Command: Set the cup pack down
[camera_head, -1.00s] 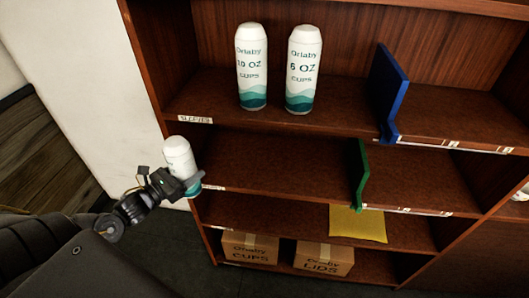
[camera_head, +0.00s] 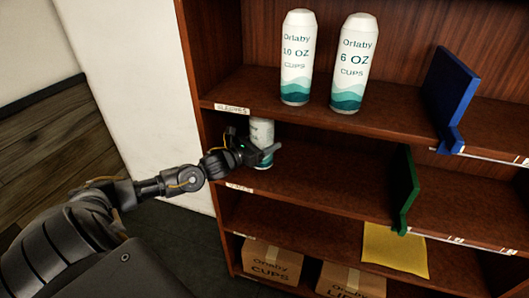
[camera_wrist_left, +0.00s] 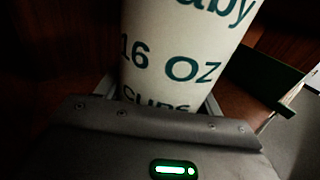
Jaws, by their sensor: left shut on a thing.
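My left gripper (camera_head: 258,155) is shut on a white and teal cup pack (camera_head: 262,133). In the left wrist view the cup pack (camera_wrist_left: 180,50) reads "16 OZ CUPS" and stands between the fingers. In the head view it is upright at the left end of the middle shelf (camera_head: 325,180), just inside the shelf's front edge. Its top is close under the upper shelf. I cannot tell whether its base touches the shelf board. My right gripper is not in view.
On the upper shelf stand a 10 OZ cup pack (camera_head: 297,60) and a 6 OZ cup pack (camera_head: 354,65). A blue divider (camera_head: 450,92) and a green divider (camera_head: 404,190) stand to the right. A yellow item (camera_head: 395,250) and boxes (camera_head: 272,262) are lower. The middle shelf is clear up to the green divider.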

